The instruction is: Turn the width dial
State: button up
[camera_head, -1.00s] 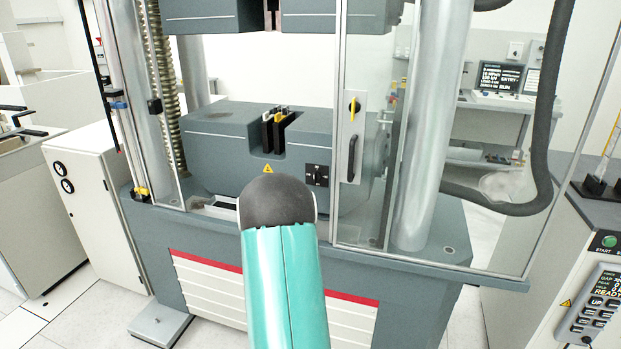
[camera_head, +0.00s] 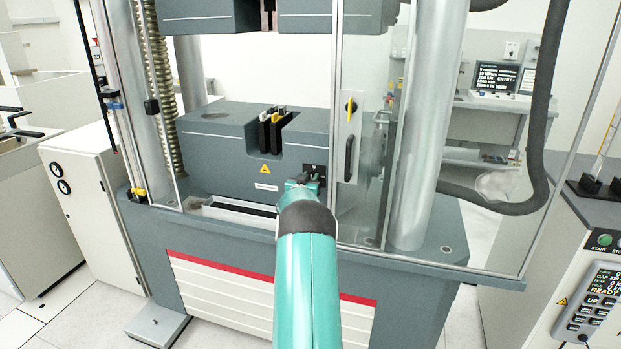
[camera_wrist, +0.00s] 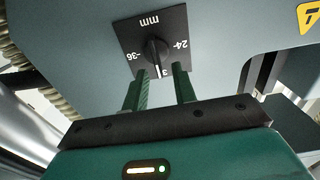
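The width dial (camera_wrist: 157,52) is a black knob with a white pointer line on a square black plate. The plate is marked "mm", "24" and "36", which appear upside down in the wrist view; a further number by the pointer is partly hidden. The white line points toward my gripper. My gripper (camera_wrist: 160,70) is open, its two green fingers on either side of the knob's near end, with gaps visible. In the head view, my gripper (camera_head: 308,181) is at the dial's plate (camera_head: 316,168) and hides most of the knob.
The dial is on the front of the grey lower grip block (camera_head: 215,150). A clear guard door with a black handle (camera_head: 349,158) stands just right of it. A yellow warning triangle (camera_head: 265,168) is to the left. A control panel (camera_head: 590,300) stands at far right.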

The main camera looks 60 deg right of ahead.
jog(key=shift+d, duration=0.5)
grip_shut()
